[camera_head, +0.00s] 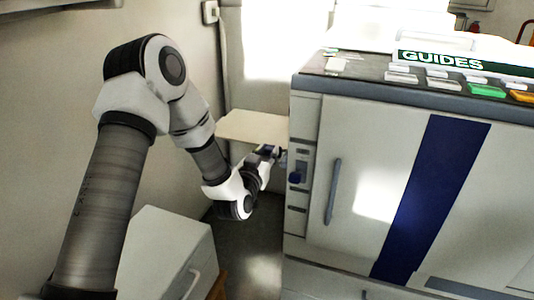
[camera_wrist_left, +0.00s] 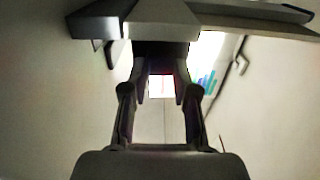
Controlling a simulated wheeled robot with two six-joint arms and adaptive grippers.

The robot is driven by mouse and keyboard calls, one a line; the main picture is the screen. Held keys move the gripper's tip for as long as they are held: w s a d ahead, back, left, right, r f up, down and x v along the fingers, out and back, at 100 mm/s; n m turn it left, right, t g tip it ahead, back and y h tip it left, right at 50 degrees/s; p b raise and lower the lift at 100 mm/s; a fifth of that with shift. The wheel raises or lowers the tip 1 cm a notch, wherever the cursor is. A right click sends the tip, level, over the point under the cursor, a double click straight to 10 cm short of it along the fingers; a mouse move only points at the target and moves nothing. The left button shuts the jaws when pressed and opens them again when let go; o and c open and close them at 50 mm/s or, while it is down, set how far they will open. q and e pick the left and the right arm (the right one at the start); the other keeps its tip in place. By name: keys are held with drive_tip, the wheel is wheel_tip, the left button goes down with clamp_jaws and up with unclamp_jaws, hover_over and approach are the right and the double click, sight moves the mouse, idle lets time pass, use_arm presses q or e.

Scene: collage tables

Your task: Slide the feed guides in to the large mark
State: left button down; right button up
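A beige feed tray (camera_head: 250,126) juts out from the left side of a large grey-white machine. My left gripper (camera_head: 274,152) is at the tray's near edge, close to the machine's side; its fingertips are small and dark there. In the left wrist view my left gripper (camera_wrist_left: 162,72) has its two fingers apart, with their tips at a dark block under a grey ledge (camera_wrist_left: 245,15) and a white part (camera_wrist_left: 158,12). I cannot tell whether the fingers touch the block. The feed guides and the large mark cannot be made out. My right gripper is not in view.
The machine's front (camera_head: 365,150) has a door with a vertical handle (camera_head: 333,190) and a blue stripe. A white cabinet (camera_head: 165,255) stands at lower left. Floor shows between cabinet and machine.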

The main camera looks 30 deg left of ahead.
use_arm(q)
drive_tip(key=shift+x, duration=1)
drive_tip(key=shift+w, duration=0.45)
drive_tip(key=c, duration=0.9)
unclamp_jaws()
drive_tip(key=shift+s, duration=0.1)
drive_tip(key=v, duration=1.1)
drive_tip(key=shift+s, duration=0.45)
